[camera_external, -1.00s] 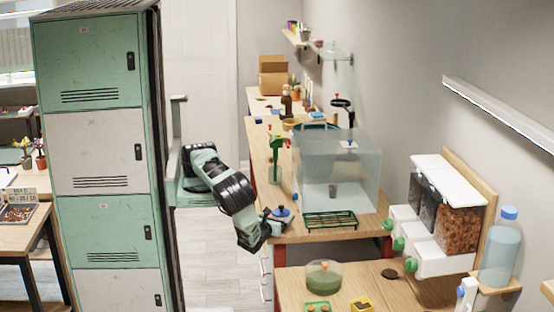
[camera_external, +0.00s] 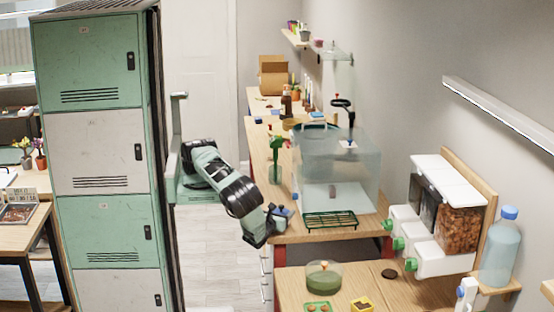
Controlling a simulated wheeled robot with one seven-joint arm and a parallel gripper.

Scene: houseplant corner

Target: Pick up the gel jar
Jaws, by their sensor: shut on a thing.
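A small thing with a blue top (camera_external: 281,211), which I take to be the gel jar, is at the left edge of the wooden counter (camera_external: 265,160), in front of the clear tank. My gripper (camera_external: 279,217) reaches it from the left and is shut on it. The gripper and wrist hide most of its body. I cannot tell whether its base touches the counter.
The clear tank (camera_external: 345,185) stands just right and behind, with a green wire rack (camera_external: 330,220) in front of it. A green spray bottle (camera_external: 275,165) stands behind the gripper. A round tub of green liquid (camera_external: 324,280) sits on the nearer table.

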